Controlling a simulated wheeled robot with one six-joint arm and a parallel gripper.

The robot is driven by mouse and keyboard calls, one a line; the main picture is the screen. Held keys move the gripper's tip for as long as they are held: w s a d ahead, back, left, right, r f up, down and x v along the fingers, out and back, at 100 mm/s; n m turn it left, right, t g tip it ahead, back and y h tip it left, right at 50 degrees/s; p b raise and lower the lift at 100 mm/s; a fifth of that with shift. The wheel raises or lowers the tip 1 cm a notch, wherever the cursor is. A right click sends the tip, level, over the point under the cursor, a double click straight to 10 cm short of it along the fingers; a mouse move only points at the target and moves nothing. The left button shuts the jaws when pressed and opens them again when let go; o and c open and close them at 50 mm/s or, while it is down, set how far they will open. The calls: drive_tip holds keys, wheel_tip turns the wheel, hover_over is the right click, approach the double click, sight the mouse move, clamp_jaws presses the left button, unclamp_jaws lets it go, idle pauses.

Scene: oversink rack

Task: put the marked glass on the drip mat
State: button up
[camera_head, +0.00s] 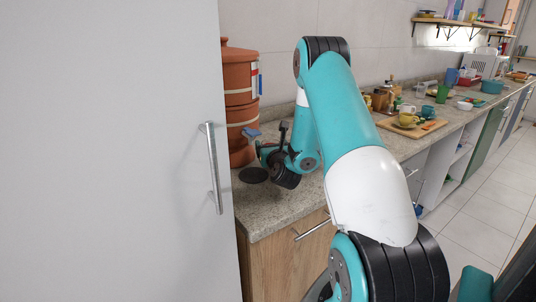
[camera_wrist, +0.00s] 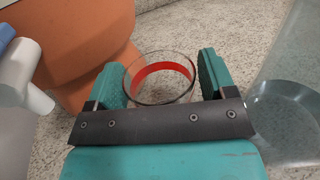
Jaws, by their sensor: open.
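A clear glass with a red band (camera_wrist: 163,70) stands between the two teal fingers of my gripper (camera_wrist: 160,82) in the wrist view. The fingers are open, one on each side of the glass; I cannot tell whether either touches it. My gripper is low over the counter beside the filter, partly hidden by my arm. The glass cannot be made out in the head view.
The terracotta water filter (camera_head: 240,95) stands close by; its blue and white tap (camera_wrist: 22,75) is at the left of the wrist view. A clear object (camera_wrist: 285,100) is at the right there. A grey door (camera_head: 110,150) fills the head view's left. Crockery stands farther along the counter.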

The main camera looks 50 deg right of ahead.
drive_tip(key=c, duration=0.8)
drive_tip(key=shift+r, duration=0.15)
